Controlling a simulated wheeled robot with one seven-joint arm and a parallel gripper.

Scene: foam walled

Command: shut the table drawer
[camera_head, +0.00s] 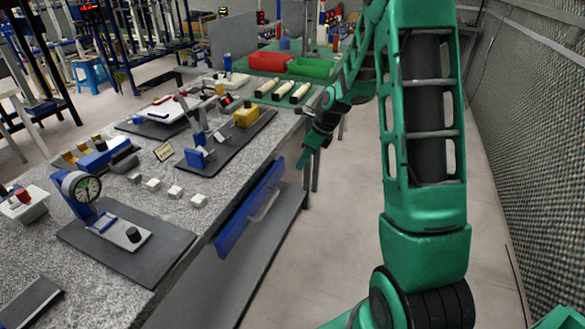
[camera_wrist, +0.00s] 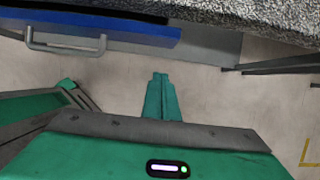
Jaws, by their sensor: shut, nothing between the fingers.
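The table drawer (camera_head: 236,226) has a blue front with a pale bar handle (camera_head: 265,206). It sits under the right edge of the speckled table (camera_head: 150,205). In the wrist view the blue drawer front (camera_wrist: 145,32) spans the upper left, with its handle (camera_wrist: 66,48) facing me. A dark gap shows along its top edge, so the drawer seems to stand out a little. My gripper (camera_head: 303,162) is shut and empty, beyond the drawer's far end and right of the table edge. Its closed fingers also show in the wrist view (camera_wrist: 160,78), apart from the drawer.
A grey lower shelf (camera_head: 265,255) runs beneath the drawer. On the table stand a dial gauge (camera_head: 82,187), a yellow block (camera_head: 246,116), and red (camera_head: 270,62) and green bins (camera_head: 311,67). The floor (camera_head: 335,220) beside the table is clear up to the mesh wall (camera_head: 535,130).

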